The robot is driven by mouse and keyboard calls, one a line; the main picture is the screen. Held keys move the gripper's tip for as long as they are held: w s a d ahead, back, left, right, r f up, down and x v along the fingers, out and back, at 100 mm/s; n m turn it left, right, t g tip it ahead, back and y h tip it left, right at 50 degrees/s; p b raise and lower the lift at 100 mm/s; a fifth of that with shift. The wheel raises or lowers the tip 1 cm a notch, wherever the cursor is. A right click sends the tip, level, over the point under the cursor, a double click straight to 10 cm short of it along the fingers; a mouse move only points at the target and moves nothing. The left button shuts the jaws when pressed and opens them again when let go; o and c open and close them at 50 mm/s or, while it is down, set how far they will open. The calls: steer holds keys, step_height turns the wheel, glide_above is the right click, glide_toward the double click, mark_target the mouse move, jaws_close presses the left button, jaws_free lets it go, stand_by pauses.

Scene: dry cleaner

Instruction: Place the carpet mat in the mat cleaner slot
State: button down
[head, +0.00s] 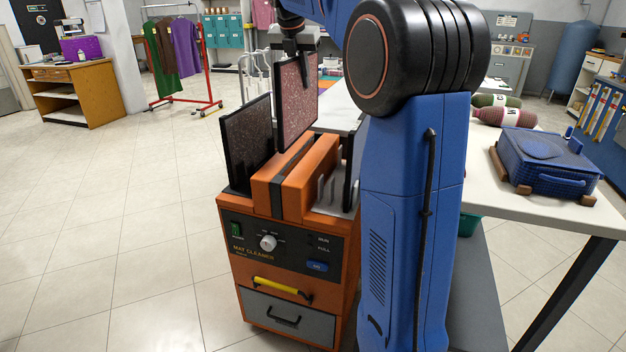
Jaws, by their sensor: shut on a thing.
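My gripper (298,54) is shut on the top edge of a framed, pinkish speckled carpet mat (297,102) and holds it upright. The mat hangs over the orange mat cleaner (262,205). Its lower edge is close to the top of the cleaner's orange middle block; I cannot tell whether they touch. A second, darker mat (248,147) stands upright at the cleaner's left side. At the right side of the block is an opening with pale upright dividers (330,192), partly hidden behind my arm.
A white table (545,208) on the right holds a blue case (546,162) and rolled bundles (503,118). A garment rack (207,60) and a wooden counter (75,92) stand at the back left. The tiled floor on the left is clear.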

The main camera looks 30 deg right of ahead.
mark_target(297, 105)
step_height(297, 105, down, 18)
steer(key=shift+s+d+f, duration=0.1)
stand_by(0.5)
steer(key=c, duration=1.8)
jaws_free()
steer(key=shift+f, duration=0.1)
steer(key=shift+o, duration=0.2)
steer(key=v, duration=1.2)
